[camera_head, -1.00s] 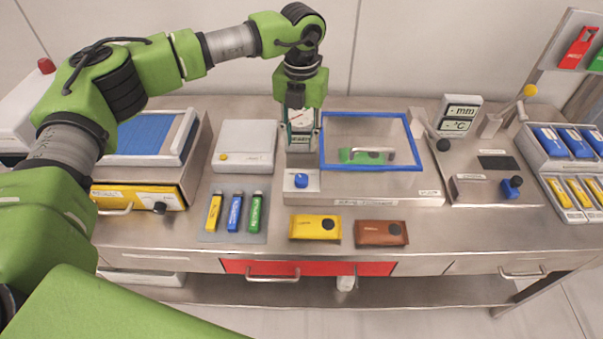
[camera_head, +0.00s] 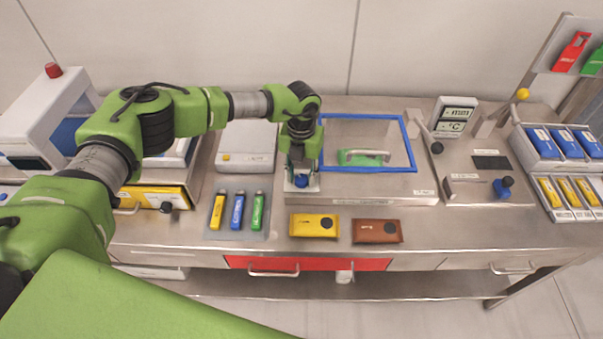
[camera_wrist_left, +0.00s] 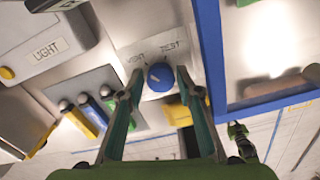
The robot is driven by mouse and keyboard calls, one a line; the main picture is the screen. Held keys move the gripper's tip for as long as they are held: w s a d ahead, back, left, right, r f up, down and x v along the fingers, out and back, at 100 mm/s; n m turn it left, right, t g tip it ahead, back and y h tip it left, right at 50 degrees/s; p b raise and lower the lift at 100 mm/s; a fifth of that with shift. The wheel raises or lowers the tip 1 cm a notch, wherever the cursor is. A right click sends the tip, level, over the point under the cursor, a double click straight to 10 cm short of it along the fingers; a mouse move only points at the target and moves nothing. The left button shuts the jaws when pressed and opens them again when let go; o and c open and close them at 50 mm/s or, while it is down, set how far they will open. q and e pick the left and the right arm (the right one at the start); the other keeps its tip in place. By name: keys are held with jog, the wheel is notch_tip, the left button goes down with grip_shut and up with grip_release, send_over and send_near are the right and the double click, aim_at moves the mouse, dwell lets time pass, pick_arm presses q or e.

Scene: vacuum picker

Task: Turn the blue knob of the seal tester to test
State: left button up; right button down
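The seal tester (camera_head: 390,186) is a steel box with a blue-framed clear lid (camera_head: 368,116); a green piece shows under the lid. Its blue knob (camera_head: 301,181) sits on a white plate at the box's left front. My left gripper (camera_head: 302,175) points down just above the knob. In the left wrist view the two fingers are apart, one on each side of the knob (camera_wrist_left: 160,77), with gaps between. The words VENT and TEST stand beyond the knob, TEST to the right. The knob's pointing direction is unclear. My right gripper does not show in the head view.
A yellow pouch (camera_head: 314,226) and a brown pouch (camera_head: 377,231) lie in front of the tester. Three coloured tubes (camera_head: 238,211) lie to the left. A white box labelled LIGHT (camera_wrist_left: 41,46) is left of the tester. Another device with a blue knob (camera_head: 503,187) stands right.

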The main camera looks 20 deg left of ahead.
pick_arm(q)
jog(key=c, duration=0.8)
jog(key=shift+c, duration=0.2)
